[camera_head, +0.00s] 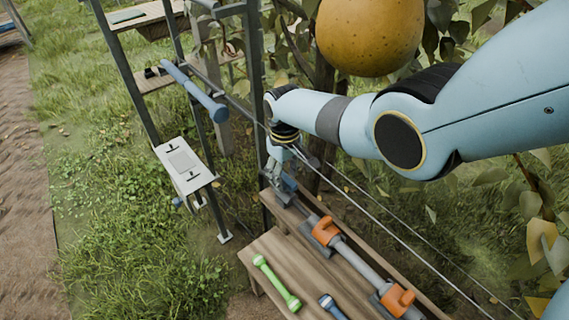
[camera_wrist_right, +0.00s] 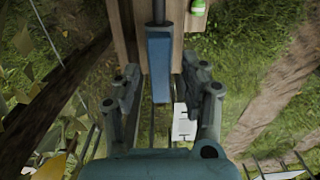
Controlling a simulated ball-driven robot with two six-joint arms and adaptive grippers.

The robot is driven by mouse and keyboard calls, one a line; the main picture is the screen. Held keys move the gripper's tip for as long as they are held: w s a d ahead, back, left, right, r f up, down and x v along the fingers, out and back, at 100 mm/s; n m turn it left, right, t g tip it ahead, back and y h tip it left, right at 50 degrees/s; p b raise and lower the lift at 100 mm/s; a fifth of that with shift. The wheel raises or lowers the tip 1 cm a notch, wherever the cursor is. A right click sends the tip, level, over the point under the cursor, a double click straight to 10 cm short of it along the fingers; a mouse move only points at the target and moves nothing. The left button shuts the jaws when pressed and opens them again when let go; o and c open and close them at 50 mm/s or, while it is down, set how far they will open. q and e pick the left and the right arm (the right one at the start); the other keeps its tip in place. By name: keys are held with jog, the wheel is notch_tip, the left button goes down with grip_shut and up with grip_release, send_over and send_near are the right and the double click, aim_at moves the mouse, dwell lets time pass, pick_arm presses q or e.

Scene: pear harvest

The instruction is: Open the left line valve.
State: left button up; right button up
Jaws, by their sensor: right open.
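A grey pipe (camera_head: 360,262) with two orange-handled fittings runs along a wooden shelf in the head view. A blue bar (camera_wrist_right: 158,65) on a dark shaft shows in the wrist view. My right gripper (camera_head: 288,170) is at the pipe's upper-left end. It is open, its fingers (camera_wrist_right: 160,85) on either side of the blue bar; contact cannot be told. My left gripper is out of view.
A green tool (camera_head: 276,282) and a blue tool (camera_head: 332,306) lie on the wooden bench (camera_head: 268,248). A white panel (camera_head: 184,165) stands left on a metal frame. Thin wires cross below my right arm. A large yellow pear (camera_head: 370,35) hangs above it.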

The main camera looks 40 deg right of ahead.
aim_at(285, 177)
notch_tip(285, 177, up, 12)
dwell(0.5)
jog(key=shift+f, duration=0.15)
